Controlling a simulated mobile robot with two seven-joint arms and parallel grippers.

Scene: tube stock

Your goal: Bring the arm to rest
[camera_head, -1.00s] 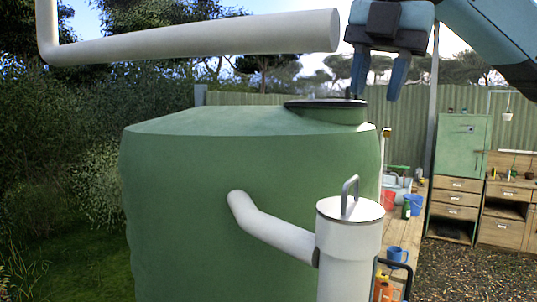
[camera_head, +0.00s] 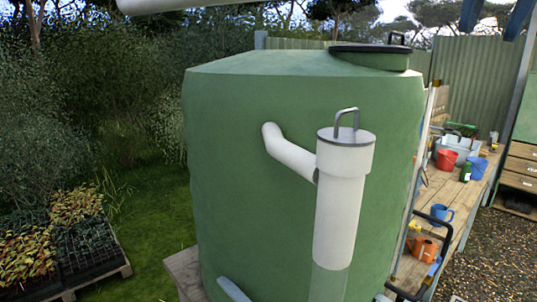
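My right gripper (camera_head: 495,16) shows only by its blue fingertips, cut off by the top edge at the right. A gap lies between the fingers and nothing shows in it. It is apart from the green tank (camera_head: 230,150), up and to the right of the dark tank lid (camera_head: 375,49). The rest of the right arm is out of frame. My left gripper is not in view.
A white upright pipe with a handled cap (camera_head: 342,190) stands before the tank. A white overhead pipe (camera_head: 180,4) crosses the top. A bench (camera_head: 440,200) with buckets and cups is at right, seedling trays (camera_head: 85,240) at lower left.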

